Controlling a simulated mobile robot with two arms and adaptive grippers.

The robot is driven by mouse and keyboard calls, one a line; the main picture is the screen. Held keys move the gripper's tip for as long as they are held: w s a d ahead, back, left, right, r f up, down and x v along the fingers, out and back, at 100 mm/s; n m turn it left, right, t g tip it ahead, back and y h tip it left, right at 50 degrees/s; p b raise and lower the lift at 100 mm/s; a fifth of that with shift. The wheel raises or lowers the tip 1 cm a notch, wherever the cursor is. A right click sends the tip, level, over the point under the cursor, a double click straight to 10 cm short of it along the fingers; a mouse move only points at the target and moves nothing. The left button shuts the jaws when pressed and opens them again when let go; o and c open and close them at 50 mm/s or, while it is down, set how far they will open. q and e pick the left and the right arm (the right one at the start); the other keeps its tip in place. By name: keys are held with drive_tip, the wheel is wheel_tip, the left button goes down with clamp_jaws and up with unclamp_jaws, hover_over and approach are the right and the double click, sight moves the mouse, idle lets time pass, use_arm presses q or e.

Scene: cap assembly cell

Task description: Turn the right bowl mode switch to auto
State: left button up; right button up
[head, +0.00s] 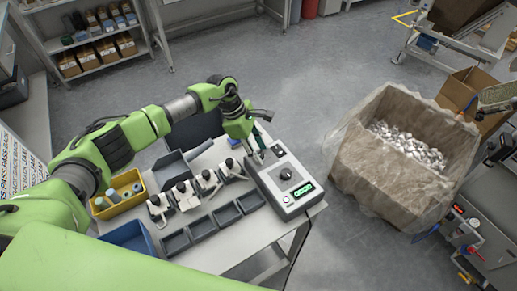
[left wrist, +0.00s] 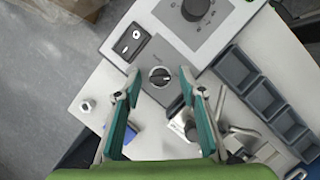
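A small black rotary switch (left wrist: 160,76) sits on a grey plate in the left wrist view. A pale mark runs roughly sideways across its knob; its lettering is too small to read. My left gripper (left wrist: 160,92) is open, with its teal fingers on either side of the switch in that view; I cannot tell whether they touch it. In the head view my left gripper (head: 260,152) points down at the far end of the grey control box (head: 268,185), and hides the small switch there. My right gripper is not in view.
The box has a larger black dial (head: 286,174) and a green display (head: 303,190). A black rocker switch (left wrist: 130,40) is beside the small switch. Black-and-white clamps (head: 208,181) and dark trays (head: 228,213) crowd the bench to the left. A wrapped bin (head: 385,170) stands right.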

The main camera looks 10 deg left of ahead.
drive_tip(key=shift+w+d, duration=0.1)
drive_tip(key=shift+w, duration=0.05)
use_arm(q)
clamp_jaws()
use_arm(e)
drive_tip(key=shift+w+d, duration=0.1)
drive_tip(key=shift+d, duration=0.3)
